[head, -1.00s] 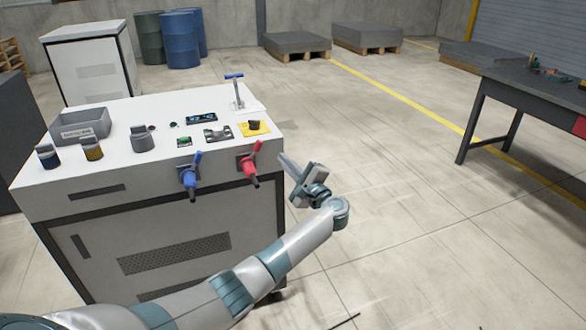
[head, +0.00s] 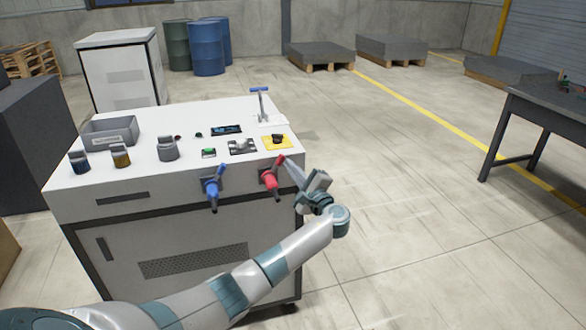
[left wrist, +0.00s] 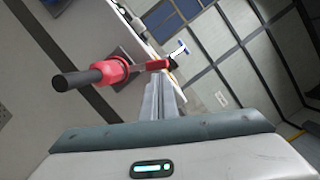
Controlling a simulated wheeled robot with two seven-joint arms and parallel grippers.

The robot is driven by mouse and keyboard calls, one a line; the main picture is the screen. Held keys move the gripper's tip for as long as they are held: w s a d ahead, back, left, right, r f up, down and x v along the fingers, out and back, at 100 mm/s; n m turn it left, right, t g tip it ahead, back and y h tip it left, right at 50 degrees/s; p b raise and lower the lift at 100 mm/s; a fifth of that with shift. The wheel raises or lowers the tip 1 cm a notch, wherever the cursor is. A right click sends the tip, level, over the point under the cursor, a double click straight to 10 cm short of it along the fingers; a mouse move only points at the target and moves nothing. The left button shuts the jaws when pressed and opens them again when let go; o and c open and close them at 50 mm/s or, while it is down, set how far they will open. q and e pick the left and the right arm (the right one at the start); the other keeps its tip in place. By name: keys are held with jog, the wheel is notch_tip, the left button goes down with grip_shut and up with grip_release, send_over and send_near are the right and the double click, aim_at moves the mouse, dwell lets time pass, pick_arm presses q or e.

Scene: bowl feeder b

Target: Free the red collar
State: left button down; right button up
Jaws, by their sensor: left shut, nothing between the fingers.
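The red collar (head: 271,180) is on a red-handled fitting with a dark rod end, mounted on the front face of the white cabinet (head: 120,205). In the left wrist view the red collar (left wrist: 111,72) is left of my fingers, with the dark rod pointing left and a red lever reaching right. My left gripper (head: 289,162) is shut and empty, just right of the red lever. In the left wrist view its fingertips (left wrist: 158,80) are close beside the lever; I cannot tell whether they touch. My right gripper is not in view.
A similar blue fitting (head: 212,188) is left of the red one. The cabinet top carries a grey bin (head: 110,131), a green button (head: 208,153), a yellow plate (head: 277,143) and a blue T-handle (head: 260,92). Open floor lies to the right; a dark table (head: 545,115) stands beyond.

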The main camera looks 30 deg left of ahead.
aim_at(280, 162)
pick_arm(q)
jog(key=shift+s+a+r+n, duration=0.1)
jog(key=shift+n, duration=0.2)
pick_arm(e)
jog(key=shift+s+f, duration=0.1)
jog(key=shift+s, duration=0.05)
